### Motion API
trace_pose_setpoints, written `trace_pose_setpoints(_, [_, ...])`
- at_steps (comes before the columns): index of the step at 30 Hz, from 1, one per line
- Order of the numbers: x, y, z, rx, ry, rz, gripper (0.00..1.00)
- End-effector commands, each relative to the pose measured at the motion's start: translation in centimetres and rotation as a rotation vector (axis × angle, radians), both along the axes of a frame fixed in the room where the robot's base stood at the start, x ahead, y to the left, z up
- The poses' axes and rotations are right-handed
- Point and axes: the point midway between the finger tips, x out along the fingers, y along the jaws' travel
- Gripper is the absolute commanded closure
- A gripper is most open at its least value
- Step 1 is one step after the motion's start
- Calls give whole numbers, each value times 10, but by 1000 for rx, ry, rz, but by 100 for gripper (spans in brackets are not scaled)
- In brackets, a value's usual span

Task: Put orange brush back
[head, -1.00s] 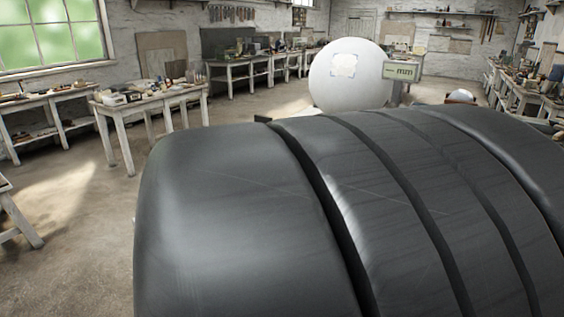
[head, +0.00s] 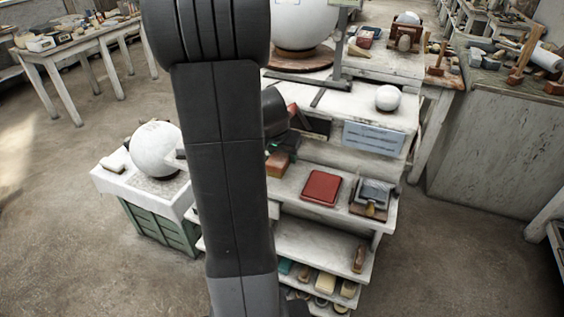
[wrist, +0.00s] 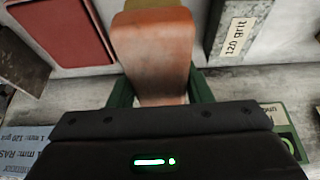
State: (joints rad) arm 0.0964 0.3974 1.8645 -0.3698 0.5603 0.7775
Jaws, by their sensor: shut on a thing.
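The orange brush (wrist: 155,45) is between the green fingers of my gripper (wrist: 160,95) in the wrist view. It has a smooth orange-brown body and a paler, yellowish far end at the top edge. My gripper is shut on it. In the head view the brush (head: 279,164) shows just right of my dark arm, by the middle shelf step of a stepped white stand (head: 300,235). I cannot tell whether the brush touches the shelf. My arm hides part of this area.
A red pad (head: 321,188) lies beside the brush; it also shows in the wrist view (wrist: 62,28). A grey block labelled "120 grit" (wrist: 238,30) lies on the other side. A white sphere (head: 157,150) on a green-sided crate stands left. Open floor (head: 90,230) lies front left.

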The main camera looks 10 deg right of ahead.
Motion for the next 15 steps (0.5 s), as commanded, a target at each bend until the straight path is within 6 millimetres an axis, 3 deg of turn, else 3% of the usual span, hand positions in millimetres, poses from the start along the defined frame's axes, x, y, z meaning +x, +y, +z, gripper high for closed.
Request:
trace_pose_setpoints(12, [-1, 1, -50, 0, 2, 2, 80])
trace_pose_setpoints(15, [2, -1, -52, -1, 0, 2, 80])
